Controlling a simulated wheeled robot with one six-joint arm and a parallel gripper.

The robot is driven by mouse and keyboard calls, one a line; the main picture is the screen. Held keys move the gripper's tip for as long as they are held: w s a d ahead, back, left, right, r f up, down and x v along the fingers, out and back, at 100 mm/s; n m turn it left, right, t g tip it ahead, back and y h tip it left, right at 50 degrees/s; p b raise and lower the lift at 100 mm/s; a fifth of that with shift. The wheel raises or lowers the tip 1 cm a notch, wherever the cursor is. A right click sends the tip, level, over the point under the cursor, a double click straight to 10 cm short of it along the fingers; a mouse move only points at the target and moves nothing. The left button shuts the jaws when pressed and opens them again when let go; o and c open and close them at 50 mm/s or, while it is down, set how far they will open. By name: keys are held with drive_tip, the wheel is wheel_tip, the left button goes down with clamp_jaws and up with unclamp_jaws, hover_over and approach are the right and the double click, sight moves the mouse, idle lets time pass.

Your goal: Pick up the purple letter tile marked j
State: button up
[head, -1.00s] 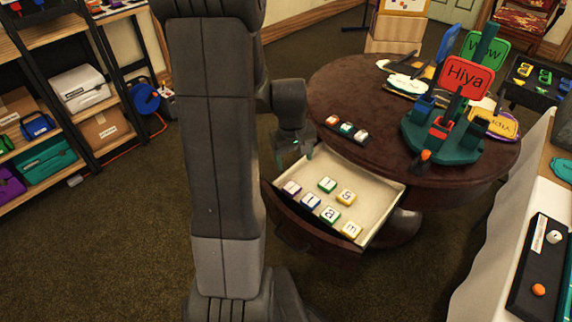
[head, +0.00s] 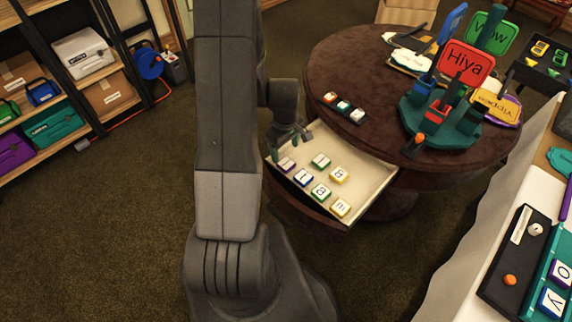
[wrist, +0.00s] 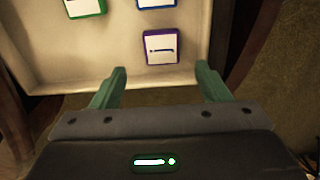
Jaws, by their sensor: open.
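The purple letter tile (head: 286,164) lies in the open drawer (head: 366,174), at its left corner. In the wrist view the purple-edged tile (wrist: 162,47) lies flat, its mark looking like a j seen sideways. My gripper (wrist: 156,80) is open and empty, its two green fingers apart, with the tile beyond and between the fingertips. In the head view my gripper (head: 290,146) hangs just above the purple tile at the drawer's left corner.
Other tiles lie close by in the drawer: a blue-edged one (head: 303,178), two green and two yellow. The round table (head: 352,70) stands above the drawer, holding a small row of tiles and a sign stand (head: 440,125). A white-topped counter is at right.

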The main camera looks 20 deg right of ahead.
sight(286, 163)
drive_tip(key=shift+s+f, duration=0.2)
drive_tip(key=shift+f, duration=1.2)
drive_tip(key=shift+s+f, duration=0.15)
drive_tip(key=shift+f, duration=1.25)
drive_tip(key=c, duration=1.1)
drive_tip(key=shift+o, duration=0.2)
